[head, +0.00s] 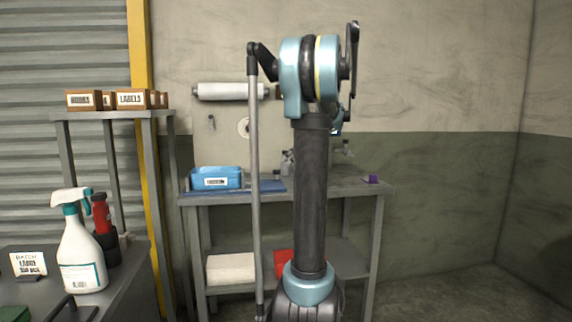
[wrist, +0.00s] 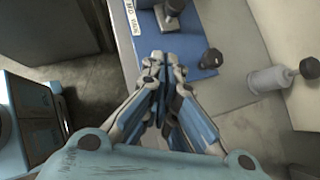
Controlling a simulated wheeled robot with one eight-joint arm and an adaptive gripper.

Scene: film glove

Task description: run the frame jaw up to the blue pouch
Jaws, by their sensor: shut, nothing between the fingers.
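My gripper (wrist: 162,62) is shut and empty in the wrist view, its fingertips together over the front edge of a blue mat. In that view a grey metal block with a dark knob (wrist: 172,10) stands on the mat beyond the fingertips, and a black knob (wrist: 212,58) is right of them. Either may belong to the frame jaw; I cannot tell. No blue pouch is clearly recognisable. A blue labelled container or pouch (head: 217,178) sits at the bench's left in the head view. There my arm hides the gripper and much of the bench middle.
The blue mat (head: 268,186) lies on the grey bench (head: 350,188). A pale cylinder with a black end (wrist: 268,80) is right of my gripper. A purple item (head: 371,179) is at the bench's right. A spray bottle (head: 80,250) stands on the near left table.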

